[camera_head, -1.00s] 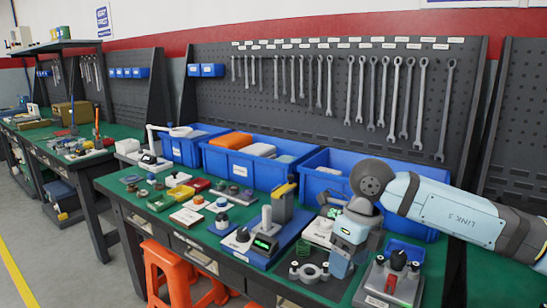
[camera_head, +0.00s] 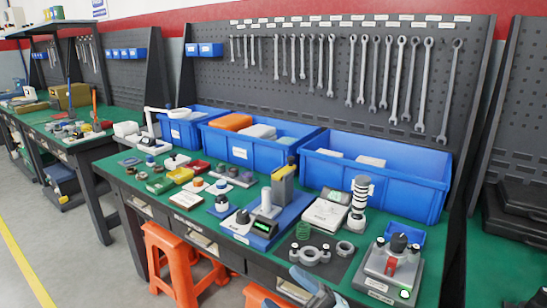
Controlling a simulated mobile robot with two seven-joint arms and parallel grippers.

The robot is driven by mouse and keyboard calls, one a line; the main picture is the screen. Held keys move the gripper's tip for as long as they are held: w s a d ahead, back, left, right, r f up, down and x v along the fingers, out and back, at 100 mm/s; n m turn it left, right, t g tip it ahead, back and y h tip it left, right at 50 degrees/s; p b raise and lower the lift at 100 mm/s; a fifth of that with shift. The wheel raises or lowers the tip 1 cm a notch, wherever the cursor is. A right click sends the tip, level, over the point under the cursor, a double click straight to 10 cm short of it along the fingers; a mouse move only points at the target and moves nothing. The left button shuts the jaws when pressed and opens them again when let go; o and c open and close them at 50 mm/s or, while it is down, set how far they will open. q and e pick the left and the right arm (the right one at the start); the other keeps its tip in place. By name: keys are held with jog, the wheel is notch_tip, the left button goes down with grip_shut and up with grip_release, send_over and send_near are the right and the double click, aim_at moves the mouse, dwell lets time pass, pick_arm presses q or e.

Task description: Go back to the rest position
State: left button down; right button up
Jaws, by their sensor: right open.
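My right gripper (camera_head: 318,294) shows only in part at the bottom edge of the head view, low in front of the bench. It is open, and I see nothing held in it. My left gripper is out of view. The green-topped workbench (camera_head: 460,262) carries a grey test device (camera_head: 378,284) at its front right, with black knobs, a red part and a lit green spot. A dark plate with grey ring-shaped parts (camera_head: 310,257) lies left of it. A blue-based device with a green display (camera_head: 262,226) stands further left.
Blue bins (camera_head: 385,187) line the back of the bench under a pegboard (camera_head: 215,95) hung with wrenches. A black-and-white striped cylinder (camera_head: 358,205) stands before the right bin. Orange stools (camera_head: 172,262) stand at the front. A black case (camera_head: 515,212) lies at right.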

jog(key=s+d+f+m+h, duration=0.45)
jog(key=f+m+h, duration=0.2)
jog(key=f, duration=0.25)
jog(key=s+d+f+m+t+h, duration=0.1)
jog(key=s+d+f+m+h, duration=0.4)
jog(key=f+m, duration=0.3)
jog(key=s+d+f+m+h, duration=0.3)
jog(key=d+f+m+h, duration=0.35)
jog(key=f, duration=0.25)
pick_arm(q)
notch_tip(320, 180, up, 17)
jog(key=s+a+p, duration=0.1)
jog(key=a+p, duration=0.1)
jog(key=p, duration=2.5)
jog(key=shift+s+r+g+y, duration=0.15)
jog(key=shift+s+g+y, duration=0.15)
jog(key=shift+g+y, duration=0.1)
pick_arm(e)
notch_tip(320, 180, up, 18)
jog(key=d, duration=0.1)
jog(key=shift+s+d+f+g+h, duration=0.15)
jog(key=shift+s+g+h, duration=0.05)
jog(key=shift+g+h, duration=0.1)
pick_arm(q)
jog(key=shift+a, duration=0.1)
